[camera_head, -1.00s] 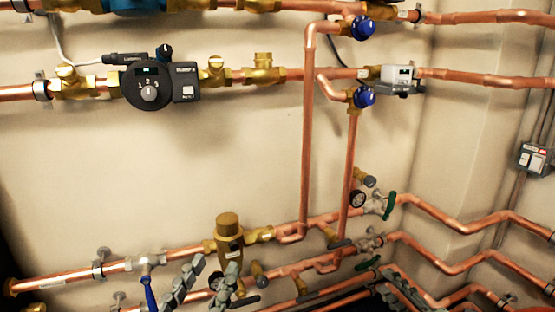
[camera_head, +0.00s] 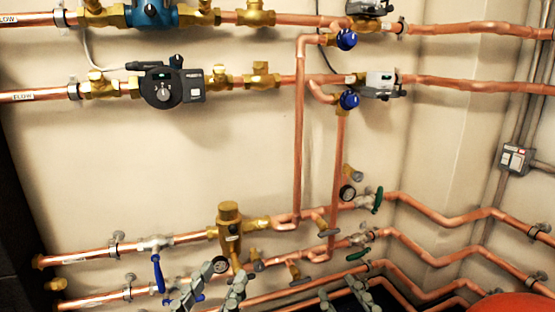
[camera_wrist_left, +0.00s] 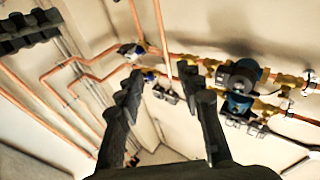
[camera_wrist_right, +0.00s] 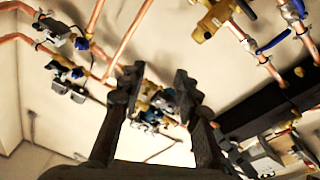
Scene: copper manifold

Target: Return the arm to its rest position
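My left gripper (camera_head: 229,272) shows at the bottom of the head view, in front of the lower pipes. In the left wrist view (camera_wrist_left: 162,75) its two dark fingers stand apart with nothing between them. My right gripper (camera_head: 340,288) shows at the bottom edge of the head view, right of the left one. In the right wrist view (camera_wrist_right: 157,75) its fingers are also apart and hold nothing. Pipes and valves seen between the fingers lie in the background. Most of both arms is outside the head view.
Copper pipes cross the wall. A black pump (camera_head: 165,88) and blue-capped valves (camera_head: 348,99) sit above; a brass fitting (camera_head: 229,222) and blue-handled valve (camera_head: 157,270) sit lower. A grey box (camera_head: 516,158) is at right; something red (camera_head: 505,307) shows bottom right.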

